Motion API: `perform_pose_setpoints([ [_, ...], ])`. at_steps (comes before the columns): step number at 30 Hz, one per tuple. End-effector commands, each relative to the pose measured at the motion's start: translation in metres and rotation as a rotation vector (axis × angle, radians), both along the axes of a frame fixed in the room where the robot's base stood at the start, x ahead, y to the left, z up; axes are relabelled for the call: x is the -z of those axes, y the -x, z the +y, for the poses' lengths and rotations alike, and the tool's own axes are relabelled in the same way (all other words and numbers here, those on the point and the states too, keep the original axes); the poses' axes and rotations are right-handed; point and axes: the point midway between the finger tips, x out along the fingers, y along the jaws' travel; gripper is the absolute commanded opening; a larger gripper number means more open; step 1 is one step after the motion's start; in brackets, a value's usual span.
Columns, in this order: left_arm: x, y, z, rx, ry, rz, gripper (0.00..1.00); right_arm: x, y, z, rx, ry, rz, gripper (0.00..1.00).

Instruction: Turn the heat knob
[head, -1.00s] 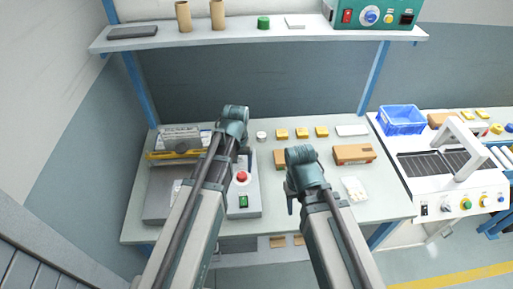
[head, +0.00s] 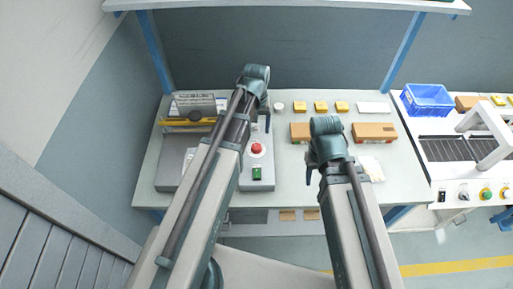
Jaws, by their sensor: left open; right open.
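Two machines with small controls are in view; none is clearly readable as the heat knob. The grey bench unit (head: 259,182) at the left has a red button (head: 257,148) and a green switch (head: 257,173). My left arm covers much of this unit. My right gripper (head: 309,173) shows only in part above the middle of the bench. Both are open and appear empty.
The bench (head: 300,190) holds several yellow blocks (head: 320,107), two brown boxes (head: 374,132) and a white cup (head: 278,107). A blue crate (head: 427,101) stands at the right. A shelf (head: 290,3) crosses the top edge. The bench front middle is clear.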

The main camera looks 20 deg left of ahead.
Motion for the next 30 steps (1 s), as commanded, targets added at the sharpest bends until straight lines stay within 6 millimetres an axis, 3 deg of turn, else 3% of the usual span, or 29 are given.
perform_pose_setpoints([
  [1, 0.015, 0.000, 0.000, 0.000, 0.000, 0.000, 0.78, 0.015, 0.000, 0.000, 0.000, 0.000, 0.000, 0.50],
  [18, 0.092, 0.000, 0.000, 0.000, 0.000, 0.000, 0.78, 0.092, 0.000, 0.000, 0.002, 0.000, 0.000, 0.50],
  [30, 0.099, 0.000, 0.000, 0.000, 0.000, 0.000, 0.78, 0.099, 0.000, 0.000, 0.001, 0.000, 0.000, 0.50],
])
